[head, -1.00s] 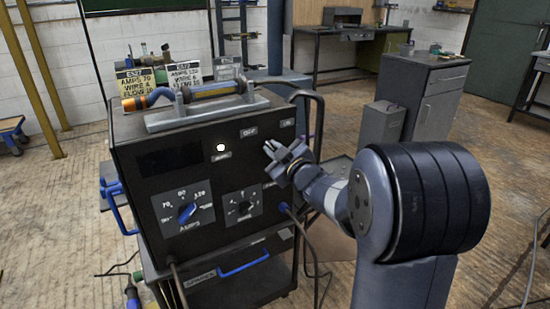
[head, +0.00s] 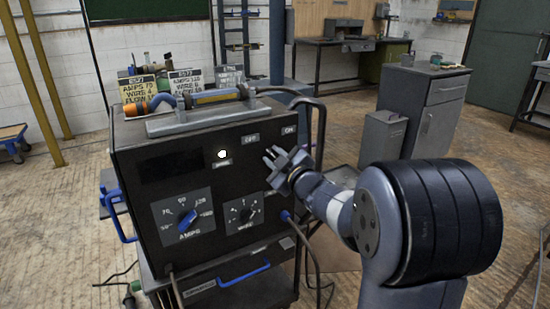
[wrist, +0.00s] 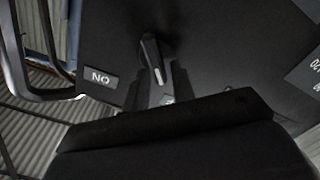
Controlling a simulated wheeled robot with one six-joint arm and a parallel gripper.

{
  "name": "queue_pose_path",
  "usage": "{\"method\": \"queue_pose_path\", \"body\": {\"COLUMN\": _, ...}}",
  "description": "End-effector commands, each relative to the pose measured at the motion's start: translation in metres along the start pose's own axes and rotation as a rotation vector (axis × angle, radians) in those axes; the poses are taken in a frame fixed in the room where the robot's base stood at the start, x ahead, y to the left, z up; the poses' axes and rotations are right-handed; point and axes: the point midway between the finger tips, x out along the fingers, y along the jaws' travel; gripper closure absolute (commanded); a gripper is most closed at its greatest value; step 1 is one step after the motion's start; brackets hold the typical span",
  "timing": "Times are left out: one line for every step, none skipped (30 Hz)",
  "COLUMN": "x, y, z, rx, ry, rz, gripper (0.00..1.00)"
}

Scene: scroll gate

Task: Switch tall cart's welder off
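The tall cart's welder (head: 150,235) is a black box with a lit white lamp (head: 222,154) on its front. An OFF label (head: 250,138) and an ON label (head: 289,130) sit at the front's upper right. My gripper (head: 272,156) is just in front of the panel below these labels, fingers apart. In the wrist view, a dark switch lever (wrist: 153,58) stands out from the panel between my fingers, near the upside-down ON label (wrist: 101,78). I cannot tell whether a finger touches the lever. My gripper hides the switch in the head view.
The AMPS knob (head: 187,217) and a smaller knob (head: 245,214) are on the front. A torch with a hose (head: 218,97) and several sign cards (head: 187,84) are on top. A black bent tube handle (head: 321,125) rises at the right. Grey cabinets (head: 427,108) stand behind.

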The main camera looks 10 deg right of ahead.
Motion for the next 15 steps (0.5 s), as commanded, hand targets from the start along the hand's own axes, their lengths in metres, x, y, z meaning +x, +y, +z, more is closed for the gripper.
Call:
{"method": "queue_pose_path", "body": {"x": 0.000, "y": 0.000, "z": 0.000, "rx": 0.001, "ry": 0.000, "rz": 0.000, "gripper": 0.71}}
{"method": "queue_pose_path", "body": {"x": 0.000, "y": 0.000, "z": 0.000, "rx": 0.001, "ry": 0.000, "rz": 0.000, "gripper": 0.69}}
{"method": "queue_pose_path", "body": {"x": 0.000, "y": 0.000, "z": 0.000, "rx": 0.001, "ry": 0.000, "rz": 0.000, "gripper": 0.66}}
{"method": "queue_pose_path", "body": {"x": 0.000, "y": 0.000, "z": 0.000, "rx": 0.001, "ry": 0.001, "rz": 0.001, "gripper": 0.66}}
{"method": "queue_pose_path", "body": {"x": 0.000, "y": 0.000, "z": 0.000, "rx": 0.001, "ry": 0.001, "rz": 0.001, "gripper": 0.66}}
{"method": "queue_pose_path", "body": {"x": 0.000, "y": 0.000, "z": 0.000, "rx": 0.001, "ry": 0.001, "rz": 0.001, "gripper": 0.66}}
{"method": "queue_pose_path", "body": {"x": 0.000, "y": 0.000, "z": 0.000, "rx": 0.001, "ry": 0.001, "rz": 0.001, "gripper": 0.66}}
{"method": "queue_pose_path", "body": {"x": 0.000, "y": 0.000, "z": 0.000, "rx": 0.001, "ry": 0.001, "rz": 0.001, "gripper": 0.66}}
{"method": "queue_pose_path", "body": {"x": 0.000, "y": 0.000, "z": 0.000, "rx": 0.002, "ry": 0.001, "rz": 0.001, "gripper": 0.66}}
{"method": "queue_pose_path", "body": {"x": 0.000, "y": 0.001, "z": 0.000, "rx": 0.002, "ry": 0.001, "rz": 0.001, "gripper": 0.66}}
{"method": "queue_pose_path", "body": {"x": -0.001, "y": 0.001, "z": 0.000, "rx": 0.002, "ry": 0.001, "rz": 0.001, "gripper": 0.66}}
{"method": "queue_pose_path", "body": {"x": -0.003, "y": 0.001, "z": -0.001, "rx": 0.002, "ry": 0.001, "rz": 0.001, "gripper": 0.66}}
{"method": "queue_pose_path", "body": {"x": -0.005, "y": 0.001, "z": -0.001, "rx": 0.001, "ry": 0.001, "rz": 0.002, "gripper": 0.66}}
{"method": "queue_pose_path", "body": {"x": -0.009, "y": 0.002, "z": -0.001, "rx": 0.001, "ry": 0.001, "rz": 0.002, "gripper": 0.66}}
{"method": "queue_pose_path", "body": {"x": -0.014, "y": 0.002, "z": -0.001, "rx": 0.001, "ry": 0.001, "rz": 0.002, "gripper": 0.66}}
